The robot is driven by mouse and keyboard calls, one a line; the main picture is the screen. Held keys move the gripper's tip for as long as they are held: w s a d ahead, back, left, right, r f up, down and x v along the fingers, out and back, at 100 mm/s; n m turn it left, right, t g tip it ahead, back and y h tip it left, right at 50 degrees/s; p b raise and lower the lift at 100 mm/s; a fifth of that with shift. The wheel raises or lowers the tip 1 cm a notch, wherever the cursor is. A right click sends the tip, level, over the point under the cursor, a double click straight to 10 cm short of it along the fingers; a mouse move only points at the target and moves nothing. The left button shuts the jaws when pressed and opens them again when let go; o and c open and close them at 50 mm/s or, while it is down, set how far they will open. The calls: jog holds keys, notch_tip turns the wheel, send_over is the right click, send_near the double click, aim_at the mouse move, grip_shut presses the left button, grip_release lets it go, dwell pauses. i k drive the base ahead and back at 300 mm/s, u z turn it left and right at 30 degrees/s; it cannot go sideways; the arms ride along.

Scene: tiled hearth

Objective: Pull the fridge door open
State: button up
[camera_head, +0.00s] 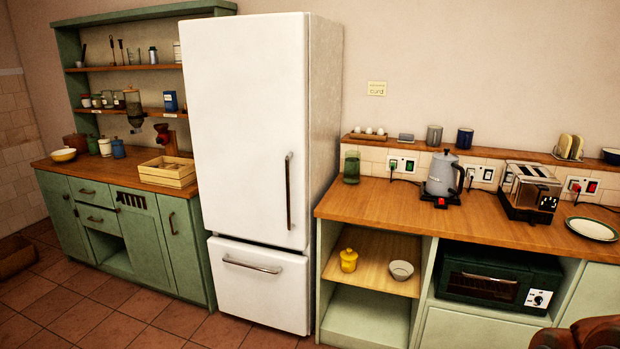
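The white fridge (325,120) stands between the green dresser and the wooden counter. Its tall upper door (240,110) looks shut. A dark vertical door handle (288,190) sits near the door's right edge, in its lower half. Below is a white drawer (258,290), also shut, with a horizontal metal handle (252,265). My gripper does not show in the head view, and nothing touches the fridge handle.
A green dresser (180,245) adjoins the fridge on the left. On the right, a wooden counter (390,205) holds a kettle (441,175) and toaster (530,190). Tiled floor (130,300) before the dresser is clear. A reddish-brown shape (585,335) at bottom right is unclear.

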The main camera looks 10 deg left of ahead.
aim_at(245, 76)
jog(key=i, duration=1.25)
jog(key=u, duration=3.45)
jog(key=i, duration=1.2)
jog(key=z, duration=2.4)
